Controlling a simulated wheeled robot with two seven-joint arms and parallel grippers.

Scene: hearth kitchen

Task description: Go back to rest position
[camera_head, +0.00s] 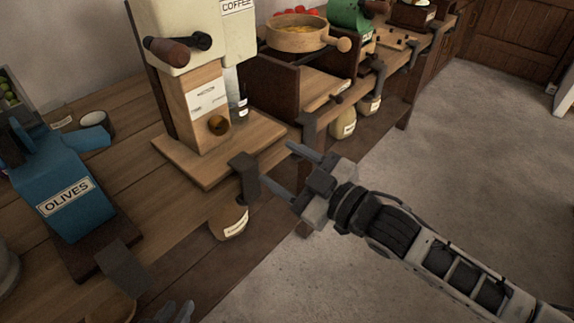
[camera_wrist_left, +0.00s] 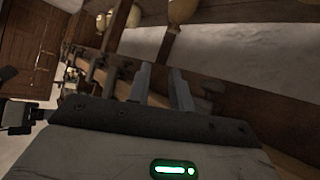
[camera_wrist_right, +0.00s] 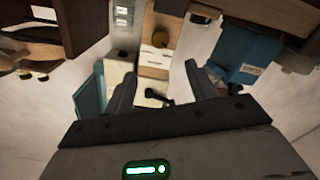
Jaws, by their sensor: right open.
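My right gripper (camera_head: 277,163) reaches in from the right, in front of the bench edge near the coffee machine. Its fingers are spread with nothing between them; in the right wrist view the fingers (camera_wrist_right: 160,80) also stand wide apart. My left gripper (camera_head: 178,311) shows only as fingertips at the bottom edge, below the bench front. In the left wrist view its two fingers (camera_wrist_left: 160,70) stand a little apart with a visible gap and no object held. The rest of the left arm is out of the head view.
The wooden bench (camera_head: 165,220) carries a cream coffee grinder (camera_head: 180,40), a blue olives machine (camera_head: 62,190) and a wooden pan (camera_head: 295,38). Dark clamps (camera_head: 245,178) and hanging jars (camera_head: 230,220) project at its front. The grey floor (camera_head: 470,150) at right is clear.

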